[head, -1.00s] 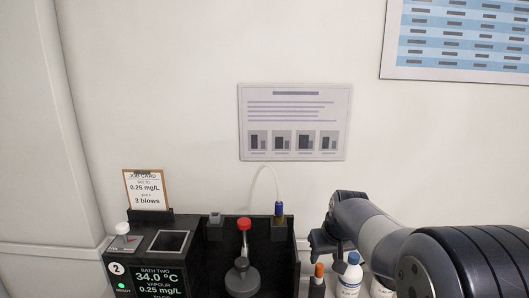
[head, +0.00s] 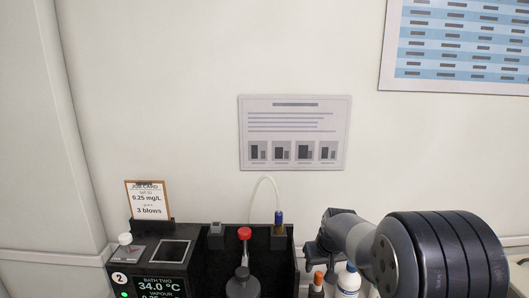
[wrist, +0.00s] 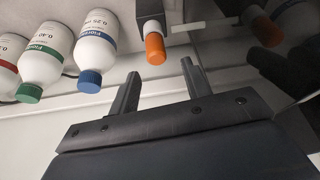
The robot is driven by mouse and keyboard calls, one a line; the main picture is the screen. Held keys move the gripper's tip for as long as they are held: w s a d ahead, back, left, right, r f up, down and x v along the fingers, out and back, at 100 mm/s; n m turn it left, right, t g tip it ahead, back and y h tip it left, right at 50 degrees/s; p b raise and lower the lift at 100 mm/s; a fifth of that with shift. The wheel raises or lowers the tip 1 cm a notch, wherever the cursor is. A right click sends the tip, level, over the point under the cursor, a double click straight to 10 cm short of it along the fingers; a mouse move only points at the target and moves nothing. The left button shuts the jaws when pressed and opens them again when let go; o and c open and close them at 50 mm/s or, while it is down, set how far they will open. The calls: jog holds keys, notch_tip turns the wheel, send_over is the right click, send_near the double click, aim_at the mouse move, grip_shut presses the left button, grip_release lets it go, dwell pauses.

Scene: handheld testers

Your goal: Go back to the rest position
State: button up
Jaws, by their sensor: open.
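My gripper (head: 317,250) is at the right of the black bath unit (head: 203,242) in the head view, partly hidden by my own arm. In the wrist view its two fingers (wrist: 160,72) stand apart with nothing between them. An orange-capped tester (wrist: 154,45) is just beyond the fingers in that view, apart from them as far as I can tell. White bottles with a blue cap (wrist: 90,80) and a green cap (wrist: 29,92) are to the left of the fingers.
The bath unit carries a screen reading 34.0 °C (head: 160,286), a job card (head: 148,200), a red-capped flask (head: 243,285) and a tube with a blue fitting (head: 279,218). The wall behind has a notice (head: 294,132). The space above the unit is clear.

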notch_tip(320, 180, up, 5)
jog(key=p, duration=0.3)
jog(key=shift+s+f, duration=0.2)
jog(key=shift+s, duration=0.4)
jog(key=shift+s+f, duration=0.1)
